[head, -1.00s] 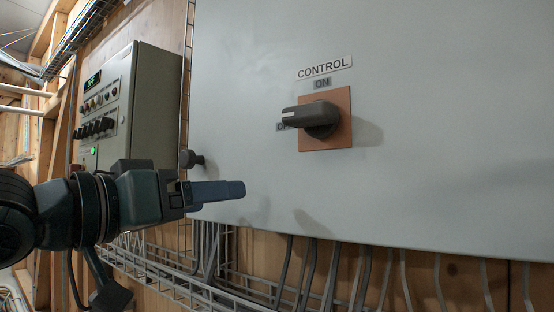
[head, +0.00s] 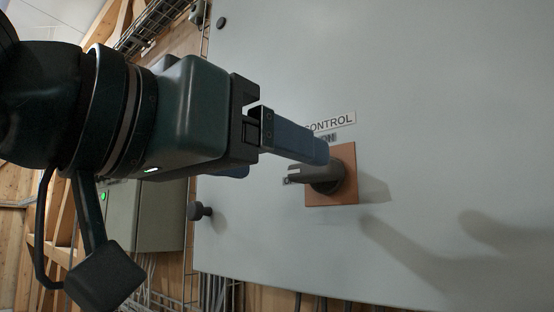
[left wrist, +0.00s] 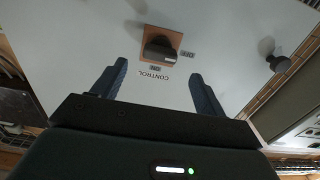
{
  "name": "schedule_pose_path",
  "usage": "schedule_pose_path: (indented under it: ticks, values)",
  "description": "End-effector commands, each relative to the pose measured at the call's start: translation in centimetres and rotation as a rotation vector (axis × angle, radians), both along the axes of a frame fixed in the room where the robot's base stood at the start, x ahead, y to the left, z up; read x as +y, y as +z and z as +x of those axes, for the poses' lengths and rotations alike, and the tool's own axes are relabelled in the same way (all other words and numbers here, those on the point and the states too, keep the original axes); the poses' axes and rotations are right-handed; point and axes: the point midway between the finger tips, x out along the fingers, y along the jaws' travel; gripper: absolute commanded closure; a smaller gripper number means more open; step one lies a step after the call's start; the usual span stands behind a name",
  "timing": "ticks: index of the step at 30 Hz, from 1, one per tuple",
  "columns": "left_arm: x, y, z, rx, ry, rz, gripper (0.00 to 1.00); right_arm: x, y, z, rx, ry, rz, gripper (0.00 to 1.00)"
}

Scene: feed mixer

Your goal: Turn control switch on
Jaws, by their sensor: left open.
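The control switch is a dark rotary handle (head: 312,176) on an orange square plate (head: 345,160), mounted on a large grey cabinet door. The handle points left, at the partly hidden OFF label; the ON label (head: 328,137) and CONTROL sign (head: 335,122) are above it. My left gripper (head: 285,162) is open and empty in front of the switch, one finger overlapping the labels in the head view. In the left wrist view the handle (left wrist: 160,48) lies just beyond and between the spread fingertips (left wrist: 158,70), apart from them. My right gripper is not in view.
A dark round knob (head: 199,211) sticks out at the cabinet door's (head: 440,100) left edge. A smaller control box (head: 150,220) stands to the left, partly behind my arm. The door right of the switch is clear. Cables and wire tray run below.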

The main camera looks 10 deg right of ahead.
Motion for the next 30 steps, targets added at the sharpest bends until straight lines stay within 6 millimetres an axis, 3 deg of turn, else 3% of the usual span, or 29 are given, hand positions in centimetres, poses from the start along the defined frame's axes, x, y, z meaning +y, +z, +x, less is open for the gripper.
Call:
schedule_pose_path:
  ticks: [3, 9, 21, 30]
  values:
    - [-2.0, 0.2, 1.5, 0.002, -0.002, 0.001, 0.27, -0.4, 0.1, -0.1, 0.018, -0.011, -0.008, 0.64]
    - [-4.0, 0.2, 3.1, 0.002, 0.0, -0.001, 0.27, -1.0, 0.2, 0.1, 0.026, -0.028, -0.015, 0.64]
    - [-4.7, 0.0, 3.7, -0.001, 0.0, -0.002, 0.27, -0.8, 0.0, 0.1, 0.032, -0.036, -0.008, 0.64]
    - [-4.7, 0.0, 3.7, -0.001, 0.0, -0.002, 0.5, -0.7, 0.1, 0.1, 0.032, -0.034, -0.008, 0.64]
